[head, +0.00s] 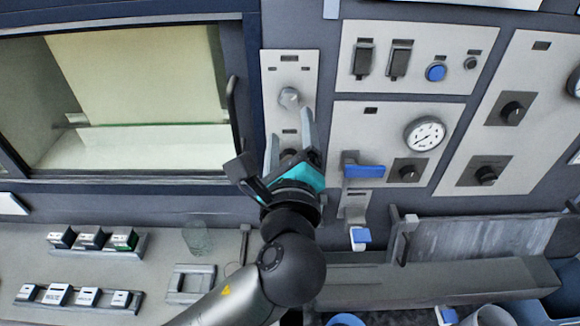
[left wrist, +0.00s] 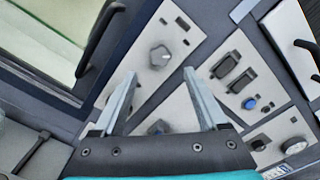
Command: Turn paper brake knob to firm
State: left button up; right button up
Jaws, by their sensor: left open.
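A narrow grey panel (head: 270,120) right of the window carries two knobs. The upper is a light grey knob (head: 290,97), also in the left wrist view (left wrist: 160,55). The lower is a dark knob (left wrist: 158,127), seen between my fingers in the left wrist view and mostly hidden by my gripper in the head view. The labels are too small to read, so I cannot tell which is the paper brake knob. My left gripper (head: 291,124) is open and empty in front of this panel, its fingertips pointing up toward the light grey knob. My right gripper is not in view.
Right of the panel are black switches (head: 397,60), a blue button (head: 436,72), a gauge (head: 425,134), a blue-handled lever (head: 363,171) and more dark knobs (head: 513,112). A window handle (head: 231,100) juts out at left. A clear glass (head: 197,238) stands on the ledge below.

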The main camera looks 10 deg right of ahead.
pick_arm(q)
jog(key=s+a, duration=0.1)
jog(key=s, duration=0.6)
jog(key=shift+a+b, duration=0.2)
jog(key=shift+b, duration=0.25)
